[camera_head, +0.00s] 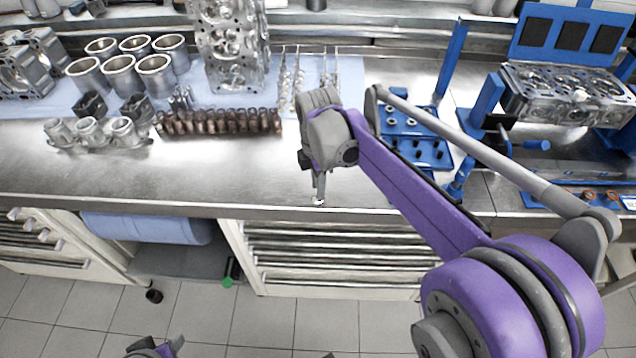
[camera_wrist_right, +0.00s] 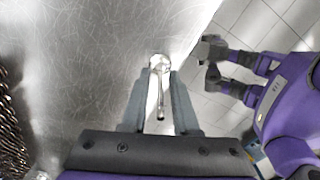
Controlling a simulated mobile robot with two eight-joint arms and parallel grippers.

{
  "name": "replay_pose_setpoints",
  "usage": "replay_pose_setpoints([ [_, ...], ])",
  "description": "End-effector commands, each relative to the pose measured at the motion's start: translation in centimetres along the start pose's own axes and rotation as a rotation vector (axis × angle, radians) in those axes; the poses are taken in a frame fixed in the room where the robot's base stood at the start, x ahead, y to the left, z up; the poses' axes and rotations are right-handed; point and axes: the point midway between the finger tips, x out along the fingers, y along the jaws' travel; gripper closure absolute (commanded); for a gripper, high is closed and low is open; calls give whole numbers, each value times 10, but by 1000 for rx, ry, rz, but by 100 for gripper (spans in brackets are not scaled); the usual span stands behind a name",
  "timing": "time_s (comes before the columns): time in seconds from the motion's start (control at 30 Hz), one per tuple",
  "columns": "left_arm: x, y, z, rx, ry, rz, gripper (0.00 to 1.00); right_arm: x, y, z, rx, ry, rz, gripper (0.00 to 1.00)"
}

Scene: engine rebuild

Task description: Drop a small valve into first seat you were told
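My right gripper (camera_head: 318,196) is over the front edge of the bench, pointing down. In the right wrist view its two fingers (camera_wrist_right: 160,75) stand on either side of a small valve (camera_wrist_right: 160,92) and appear closed on it. The valve's round head is at the fingertips and its stem points back towards the wrist. In the head view only its bright head (camera_head: 318,202) shows. The cylinder head (camera_head: 570,95) lies on a blue stand at the right, well away from the gripper. A little of my left arm shows at the bottom; its finger state is unclear.
A blue tray (camera_head: 425,152) with small parts sits behind my right arm. Metal cylinders (camera_head: 120,75), a row of brown springs (camera_head: 218,121) and an upright cylinder head (camera_head: 228,45) stand at the left and back. Bare steel lies at the left front of the bench.

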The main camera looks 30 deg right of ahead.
Motion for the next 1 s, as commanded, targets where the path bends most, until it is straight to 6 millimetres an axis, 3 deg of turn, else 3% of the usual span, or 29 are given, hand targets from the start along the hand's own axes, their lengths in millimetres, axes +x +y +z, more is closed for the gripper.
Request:
replay_pose_setpoints([
  [0.07, 0, 0, 0, 0, 0, 0, 50, 0, 0, 0, 0, 0, 0, 56],
  [0.47, -1, 0, -1, 0, 0, 0, 50, -8, 0, 0, 0, 0, 0, 56],
  [0.8, -6, 0, -5, 0, 4, 0, 50, -74, 0, 0, 0, 0, 0, 56],
  [1.0, -8, 0, -7, 0, 5, 0, 50, -101, 0, 0, 0, 0, 0, 56],
])
